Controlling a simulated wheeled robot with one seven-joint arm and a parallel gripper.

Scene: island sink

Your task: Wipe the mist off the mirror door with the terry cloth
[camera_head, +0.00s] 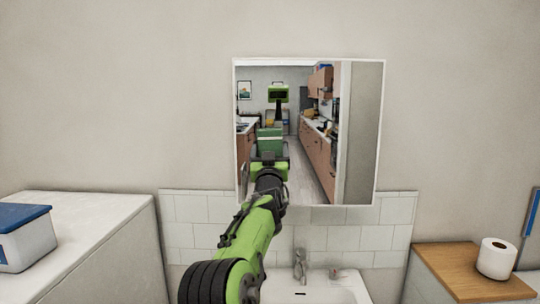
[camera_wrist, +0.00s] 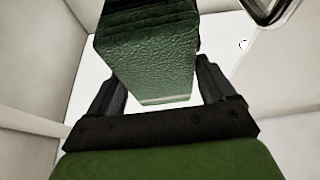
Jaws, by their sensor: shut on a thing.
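The mirror door (camera_head: 361,130) hangs on the wall in a thin white frame. Its surface shows a sharp reflection of a kitchen and of my own green body, and I can make out no mist on it. My gripper (camera_head: 268,156) is in front of the mirror's lower left part. It is shut on the dark green, folded terry cloth (camera_wrist: 150,60), which sits between the two black fingers in the wrist view. In the head view the cloth (camera_head: 269,138) is just above the gripper. I cannot tell whether it touches the glass.
Below the mirror are white tiles (camera_head: 340,238), a tap (camera_head: 300,264) and a white basin (camera_head: 335,286). A white cabinet (camera_head: 95,245) with a blue-lidded box (camera_head: 25,245) stands left. A paper roll (camera_head: 497,258) stands on a wooden top (camera_head: 450,272) at right.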

